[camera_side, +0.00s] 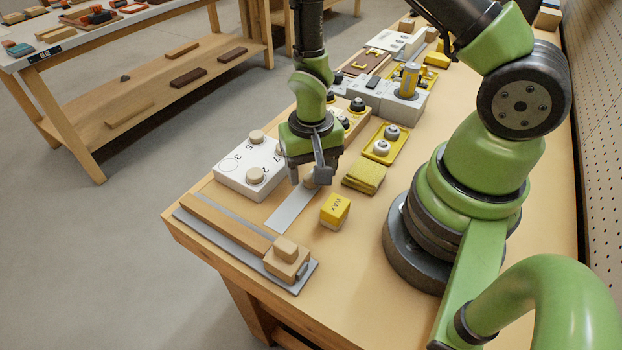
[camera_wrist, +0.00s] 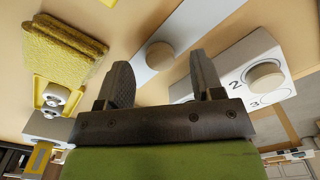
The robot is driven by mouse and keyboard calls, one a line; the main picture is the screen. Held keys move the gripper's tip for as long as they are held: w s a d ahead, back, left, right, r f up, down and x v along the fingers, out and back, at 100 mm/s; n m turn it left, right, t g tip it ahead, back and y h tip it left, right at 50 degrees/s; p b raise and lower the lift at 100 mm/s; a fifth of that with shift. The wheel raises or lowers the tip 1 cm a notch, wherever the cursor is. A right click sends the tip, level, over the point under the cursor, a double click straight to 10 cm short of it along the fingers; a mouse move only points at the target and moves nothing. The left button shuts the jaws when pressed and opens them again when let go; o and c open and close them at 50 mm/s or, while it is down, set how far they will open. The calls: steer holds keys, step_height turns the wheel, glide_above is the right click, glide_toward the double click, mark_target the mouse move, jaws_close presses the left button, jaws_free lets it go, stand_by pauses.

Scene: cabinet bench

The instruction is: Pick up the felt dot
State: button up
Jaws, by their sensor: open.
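A round tan disc, which looks like the felt dot (camera_side: 311,183), sits at the end of a flat pale grey strip (camera_side: 290,210). My gripper (camera_side: 307,173) points down over it, partly hiding it in the side view. In the wrist view the felt dot (camera_wrist: 160,55) shows between the two fingertips of my gripper (camera_wrist: 163,73). The fingers are spread apart with nothing held. Whether the fingertips reach down beside the dot, I cannot tell.
A white numbered box (camera_side: 233,176) with tan round knobs stands close left of my gripper. A yellow sponge (camera_side: 364,177) and a yellow wax block (camera_side: 335,211) lie to the right. A wooden block on a grey plate (camera_side: 297,284) is at the front.

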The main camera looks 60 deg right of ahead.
steer(key=shift+f, duration=0.8)
steer(key=c, duration=1)
step_height(320, 180, up, 10)
steer(key=shift+r, duration=0.1)
